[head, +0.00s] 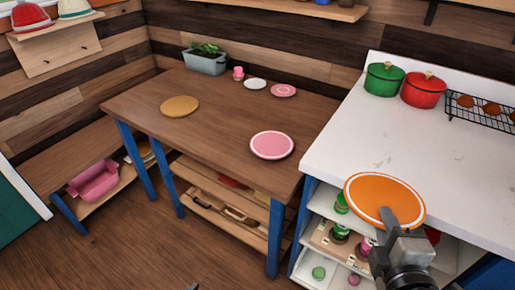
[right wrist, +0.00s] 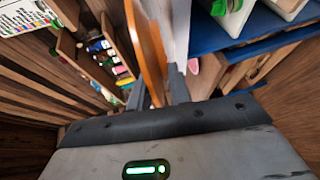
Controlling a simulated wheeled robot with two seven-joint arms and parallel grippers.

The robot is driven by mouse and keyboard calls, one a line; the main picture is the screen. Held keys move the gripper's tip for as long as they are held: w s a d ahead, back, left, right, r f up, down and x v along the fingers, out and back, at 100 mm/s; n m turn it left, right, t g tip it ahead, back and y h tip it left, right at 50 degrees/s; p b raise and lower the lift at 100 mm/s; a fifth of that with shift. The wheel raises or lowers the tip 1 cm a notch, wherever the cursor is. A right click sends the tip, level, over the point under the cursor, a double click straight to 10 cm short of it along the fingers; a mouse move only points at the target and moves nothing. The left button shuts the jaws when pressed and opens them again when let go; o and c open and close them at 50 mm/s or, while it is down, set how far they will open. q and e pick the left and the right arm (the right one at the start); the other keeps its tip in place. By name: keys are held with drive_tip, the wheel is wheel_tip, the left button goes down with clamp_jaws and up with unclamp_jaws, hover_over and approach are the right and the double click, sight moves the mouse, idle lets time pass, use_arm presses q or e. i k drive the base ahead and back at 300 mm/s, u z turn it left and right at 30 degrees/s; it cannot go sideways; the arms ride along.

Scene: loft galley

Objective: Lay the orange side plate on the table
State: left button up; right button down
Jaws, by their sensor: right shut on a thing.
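The orange side plate (head: 372,190) is held by my right gripper (head: 388,218) at its near edge. It hangs in front of the white counter's left front corner, to the right of the table. In the right wrist view the plate (right wrist: 146,50) shows edge-on between the fingers of my right gripper (right wrist: 158,98). The wooden table (head: 215,120) with blue legs stands to the left, apart from the plate.
On the table are a pink plate (head: 272,145), a tan round board (head: 180,106), a white saucer (head: 255,84), a smaller pink plate (head: 283,90), a pink cup (head: 238,73) and a planter (head: 205,62). The table's middle is bare. The counter (head: 345,140) holds green (head: 384,80) and red pots (head: 423,90).

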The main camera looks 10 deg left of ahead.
sight(227, 131)
drive_tip(key=u, duration=2.05)
drive_tip(key=i, duration=3.2)
drive_tip(key=z, duration=3.05)
